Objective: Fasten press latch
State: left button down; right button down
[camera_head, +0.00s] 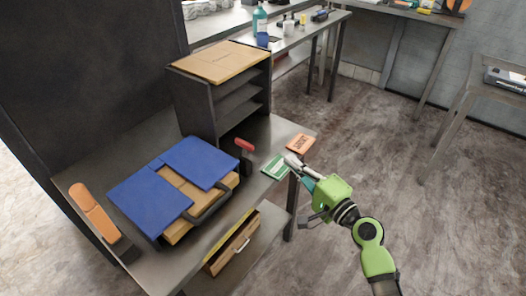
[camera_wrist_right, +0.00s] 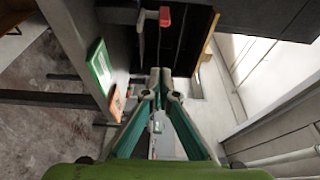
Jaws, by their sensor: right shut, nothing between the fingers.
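A small dark fixture with a red handle (camera_head: 244,150) stands upright on the metal bench, right of the blue case; it may be the press latch, but I cannot tell for sure. Its red end also shows at the top of the right wrist view (camera_wrist_right: 165,16). A larger orange handle (camera_head: 92,212) on a dark base stands at the bench's left end. My right gripper (camera_head: 290,159) is shut and empty at the bench's right edge, beside the green card and apart from the red handle. Its fingertips meet in the right wrist view (camera_wrist_right: 160,82). My left gripper is out of view.
A blue-and-tan case (camera_head: 150,202) lies on the bench (camera_head: 165,150). A dark shelf unit (camera_head: 196,105) stands behind it. A green card (camera_head: 277,167) and an orange card (camera_head: 300,144) lie by the right edge.

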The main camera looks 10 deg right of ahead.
jog(key=shift+w, duration=0.1)
jog(key=x, duration=1)
jog(key=s+a+p, duration=0.1)
jog(key=s+a, duration=0.2)
jog(key=shift+f, duration=0.15)
jog(key=shift+s+d, duration=0.1)
